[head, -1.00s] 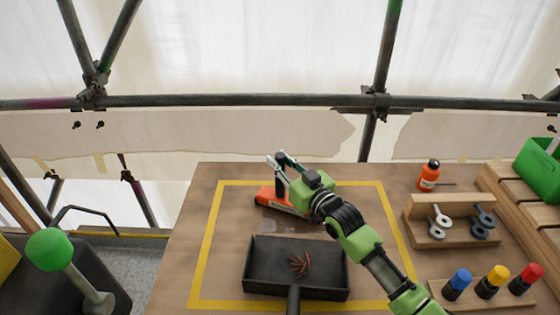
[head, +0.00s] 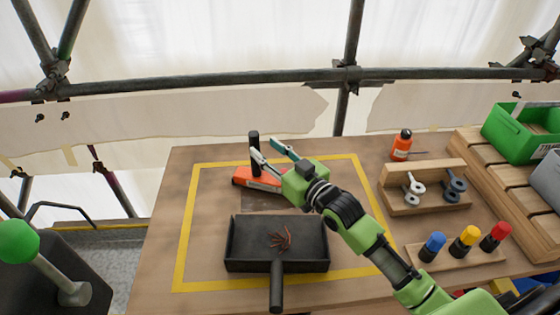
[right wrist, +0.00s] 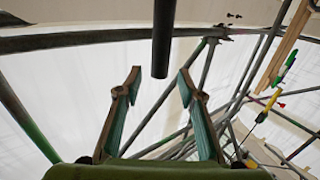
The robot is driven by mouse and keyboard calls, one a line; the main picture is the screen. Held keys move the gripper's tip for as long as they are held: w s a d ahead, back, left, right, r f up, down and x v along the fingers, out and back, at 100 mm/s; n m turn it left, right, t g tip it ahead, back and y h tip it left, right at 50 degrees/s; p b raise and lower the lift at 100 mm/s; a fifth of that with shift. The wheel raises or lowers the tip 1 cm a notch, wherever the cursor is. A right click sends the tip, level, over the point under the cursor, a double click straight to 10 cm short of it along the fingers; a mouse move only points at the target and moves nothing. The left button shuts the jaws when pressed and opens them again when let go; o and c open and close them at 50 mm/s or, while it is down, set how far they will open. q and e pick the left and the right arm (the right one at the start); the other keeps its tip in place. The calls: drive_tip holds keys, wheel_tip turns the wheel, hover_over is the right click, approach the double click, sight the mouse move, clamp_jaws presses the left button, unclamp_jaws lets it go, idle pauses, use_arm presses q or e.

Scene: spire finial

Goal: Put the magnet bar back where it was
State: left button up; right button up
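The magnet bar (head: 243,178) is an orange block with an upright black handle. It rests on the table inside the yellow outline, behind the black pan. Its handle also shows at the top of the right wrist view (right wrist: 163,40), hanging into the picture between the fingers and apart from both. My right gripper (head: 263,147) is open and empty beside the handle; in the right wrist view (right wrist: 160,78) its fingers stand wide apart. The gripper hides the bar's right end in the head view. My left gripper is not in view.
A black pan (head: 245,262) holds thin reddish pieces. To the right are a wooden holder (head: 430,202) with metal eyelet parts, coloured-cap markers (head: 467,240), an orange bottle (head: 401,145) and a green bin (head: 515,140). Scaffold tubes (head: 300,78) cross behind the table (head: 165,215).

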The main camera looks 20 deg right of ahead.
drive_tip(key=v, duration=0.5)
drive_tip(key=shift+s+d, duration=0.1)
drive_tip(key=shift+s, duration=0.2)
idle(1.0)
